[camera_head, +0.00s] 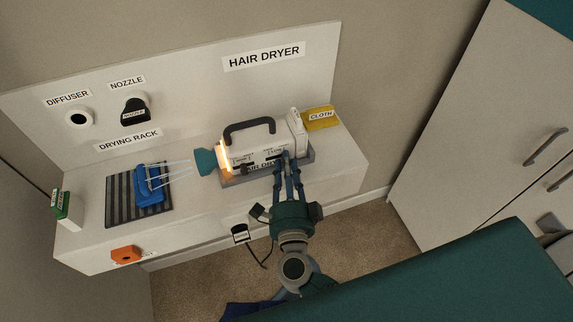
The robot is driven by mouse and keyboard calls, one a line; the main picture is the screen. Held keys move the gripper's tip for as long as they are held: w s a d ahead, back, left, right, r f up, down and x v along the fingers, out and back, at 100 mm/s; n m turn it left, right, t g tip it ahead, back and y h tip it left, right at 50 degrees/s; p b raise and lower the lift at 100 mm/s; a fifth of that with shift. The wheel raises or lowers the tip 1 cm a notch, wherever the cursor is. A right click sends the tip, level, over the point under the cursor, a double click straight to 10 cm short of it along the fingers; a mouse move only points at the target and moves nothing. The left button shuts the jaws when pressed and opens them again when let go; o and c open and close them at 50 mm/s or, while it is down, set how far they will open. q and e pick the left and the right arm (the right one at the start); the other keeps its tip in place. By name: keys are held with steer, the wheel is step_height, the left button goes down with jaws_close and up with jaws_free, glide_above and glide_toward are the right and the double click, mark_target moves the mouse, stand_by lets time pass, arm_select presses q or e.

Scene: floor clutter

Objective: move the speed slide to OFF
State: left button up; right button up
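The white hair dryer (262,146) lies in a grey cradle on the shelf, with a dark handle on top and a teal nozzle end (205,161) pointing left. An orange glow shows behind the nozzle, and pale blue streaks run left from it. Small dark slide controls (243,159) with labels sit on its near side; their settings are too small to read. My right gripper (285,156) reaches up from below, its fingertips at the right-hand control. The fingers hide part of that side, and whether they touch or grip a slide is unclear. My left gripper is out of view.
A blue cloth-like item (150,186) lies on the striped drying rack (120,198).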

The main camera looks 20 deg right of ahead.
mark_target(269, 159)
jaws_close()
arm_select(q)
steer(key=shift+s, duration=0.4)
arm_select(e)
steer(key=a, duration=0.3)
steer(key=shift+s+a+f, duration=0.15)
steer(key=shift+a, duration=0.65)
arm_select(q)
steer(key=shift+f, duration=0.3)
arm_select(e)
steer(key=shift+d, duration=0.1)
steer(key=shift+o, duration=1.6)
jaws_free()
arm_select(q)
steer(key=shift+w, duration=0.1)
